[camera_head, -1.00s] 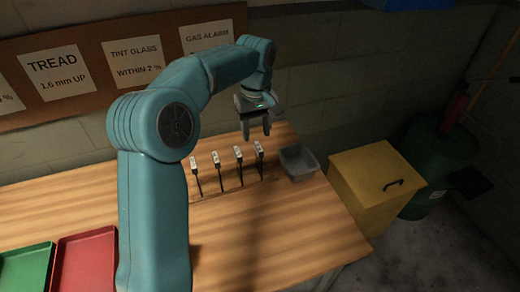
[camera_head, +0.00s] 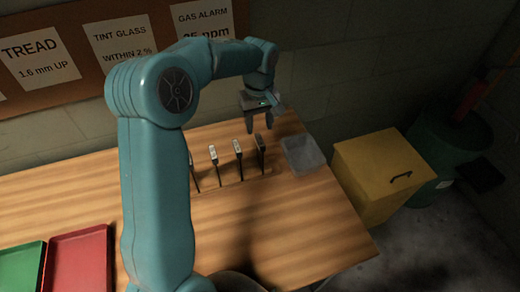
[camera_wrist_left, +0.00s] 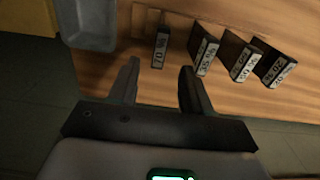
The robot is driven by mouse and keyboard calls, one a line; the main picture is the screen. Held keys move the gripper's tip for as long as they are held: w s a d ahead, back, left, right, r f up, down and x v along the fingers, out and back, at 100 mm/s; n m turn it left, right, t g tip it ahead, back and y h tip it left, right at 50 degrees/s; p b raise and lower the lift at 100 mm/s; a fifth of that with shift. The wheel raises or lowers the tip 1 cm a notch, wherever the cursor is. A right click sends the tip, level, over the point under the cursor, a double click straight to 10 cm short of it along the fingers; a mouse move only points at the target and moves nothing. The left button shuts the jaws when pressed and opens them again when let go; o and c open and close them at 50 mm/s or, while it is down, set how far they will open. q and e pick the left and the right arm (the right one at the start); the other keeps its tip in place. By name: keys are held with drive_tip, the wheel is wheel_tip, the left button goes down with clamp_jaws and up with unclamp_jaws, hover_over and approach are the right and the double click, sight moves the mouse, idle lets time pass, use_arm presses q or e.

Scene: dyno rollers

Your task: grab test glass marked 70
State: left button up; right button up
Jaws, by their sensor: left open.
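The test glass marked 70 (camera_wrist_left: 160,46) is a small dark plate with a white label on its edge. In the left wrist view it stands leftmost in a row, just ahead of the gap between my fingers. In the head view it appears to be the rightmost one (camera_head: 261,154), its top in shadow. My left gripper (camera_head: 260,130) is open and empty above and behind that glass, with its fingers pointing down. In the left wrist view the fingers (camera_wrist_left: 159,68) are spread apart, one each side of the 70 label's line. My right gripper is not in view.
Other labelled glasses (camera_wrist_left: 206,55) stand close beside it in the row. A grey bin (camera_head: 303,155) sits at the row's right end. A red tray (camera_head: 78,262) and a green tray (camera_head: 20,268) lie at front left. A yellow box (camera_head: 375,175) stands off the table's right edge.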

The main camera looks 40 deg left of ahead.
sight(260, 140)
use_arm(q)
drive_tip(key=f, duration=0.3)
drive_tip(key=shift+d+f, duration=0.2)
drive_tip(key=shift+f, duration=0.15)
wheel_tip(260, 140, down, 4)
drive_tip(key=shift+s+f+p, duration=0.1)
drive_tip(key=shift+f+p, duration=0.1)
drive_tip(key=shift+p, duration=0.2)
drive_tip(key=shift+f, duration=0.5)
clamp_jaws()
